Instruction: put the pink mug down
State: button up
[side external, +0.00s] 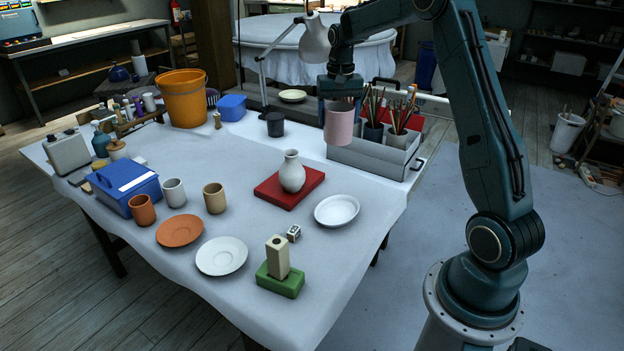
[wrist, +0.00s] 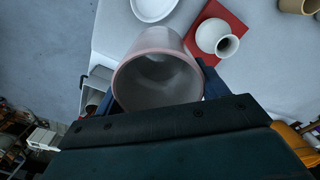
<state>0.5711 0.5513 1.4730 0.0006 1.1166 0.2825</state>
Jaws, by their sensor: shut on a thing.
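The pink mug (side external: 338,124) hangs in my gripper (side external: 341,92) at the back right of the table in the side view. My gripper is shut on it, and the mug is upright and above the table. In the wrist view I look into the empty mug (wrist: 158,75), with parts of my jaws showing on both sides of it. In the side view the mug's upper part is partly hidden by my gripper.
A grey caddy (side external: 372,155) with brush pots stands just behind and right of the mug. A white vase (side external: 292,172) stands on a red board (side external: 268,190). A white plate (side external: 337,210) lies right of it. Bare cloth (side external: 215,160) lies left of the board.

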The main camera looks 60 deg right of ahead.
jog(key=w+a+n, duration=0.5)
jog(key=a, duration=0.7)
jog(key=w+a+n, duration=0.5)
jog(key=w+a, duration=0.1)
jog(key=a, duration=0.6)
notch_tip(320, 180, down, 16)
jog(key=shift+r, duration=0.25)
jog(key=shift+s+f, duration=0.1)
jog(key=shift+s, duration=0.05)
jog(key=shift+f, duration=2.05)
jog(key=shift+f, duration=0.15)
jog(key=o, duration=1.3)
